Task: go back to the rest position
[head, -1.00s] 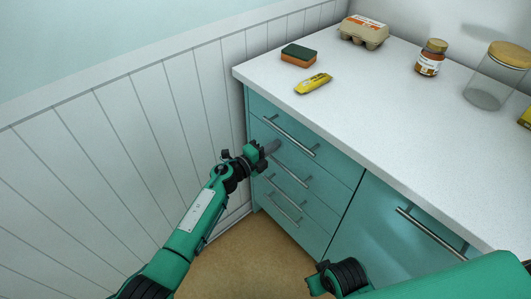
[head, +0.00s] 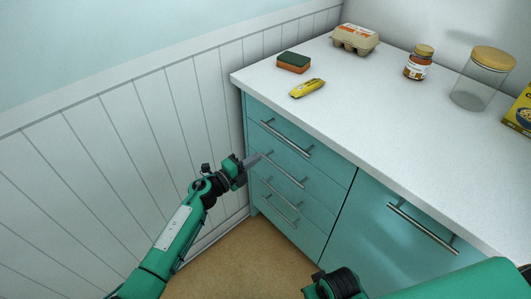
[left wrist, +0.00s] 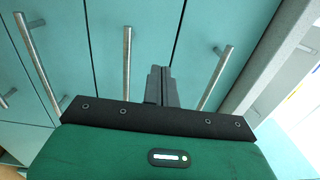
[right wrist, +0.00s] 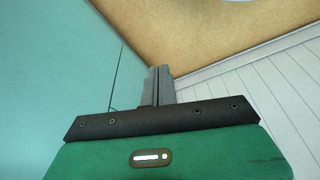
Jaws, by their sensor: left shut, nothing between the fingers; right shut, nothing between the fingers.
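My left gripper (head: 256,160) is in front of the teal drawer unit, close to the handles of the upper drawers. In the left wrist view its fingers (left wrist: 158,86) are shut together with nothing between them, and bar handles show on both sides. My right arm comes in at the lower right of the head view, with its gripper out of that view. In the right wrist view the right gripper's fingers (right wrist: 158,84) are shut and empty, with a teal cabinet front, the floor and the panelled wall beyond.
The drawers (head: 290,150) look closed. On the white counter (head: 400,125) are a sponge (head: 294,63), a yellow packet-like item (head: 307,88), an egg carton (head: 355,39), a labelled jar (head: 419,62), a glass jar (head: 482,80) and a yellow box (head: 520,112). White panelling (head: 120,150) stands left.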

